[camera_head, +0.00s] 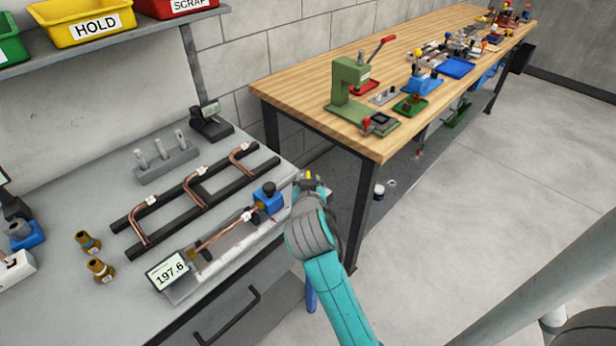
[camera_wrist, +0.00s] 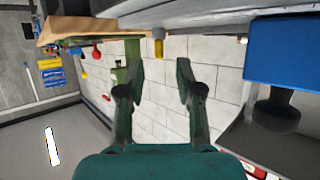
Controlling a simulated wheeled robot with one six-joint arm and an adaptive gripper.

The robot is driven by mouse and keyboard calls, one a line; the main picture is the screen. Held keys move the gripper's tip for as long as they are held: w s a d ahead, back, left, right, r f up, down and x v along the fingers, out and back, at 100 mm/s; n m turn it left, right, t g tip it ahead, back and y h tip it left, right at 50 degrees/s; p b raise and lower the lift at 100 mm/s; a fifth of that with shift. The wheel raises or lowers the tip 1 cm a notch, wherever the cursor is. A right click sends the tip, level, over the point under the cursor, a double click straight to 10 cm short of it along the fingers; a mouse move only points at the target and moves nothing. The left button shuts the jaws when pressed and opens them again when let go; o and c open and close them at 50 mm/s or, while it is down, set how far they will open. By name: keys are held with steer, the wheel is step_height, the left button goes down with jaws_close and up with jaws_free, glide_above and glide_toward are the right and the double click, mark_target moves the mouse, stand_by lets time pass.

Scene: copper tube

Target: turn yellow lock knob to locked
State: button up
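The yellow lock knob (camera_wrist: 158,46) shows in the wrist view as a small upright yellow piece at the edge of a grey surface. It lies beyond my fingertips, in line with the gap between them. My gripper (camera_wrist: 158,68) is open, with nothing between its fingers. In the head view a small yellow spot, probably the knob (camera_head: 308,174), shows at my gripper (camera_head: 308,183), right of the bench fixture. My gripper and arm partly hide that area. The fixture (camera_head: 184,290) holds a copper tube (camera_head: 222,233). Whether the knob is locked I cannot tell.
A blue block (camera_head: 268,198) with a black knob stands left of my gripper; the blue block (camera_wrist: 288,50) fills the wrist view's upper right. A rack of bent copper tubes (camera_head: 190,196) lies behind the fixture. A wooden workbench (camera_head: 300,88) stands beyond.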

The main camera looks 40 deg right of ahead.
steer(key=v, duration=0.7)
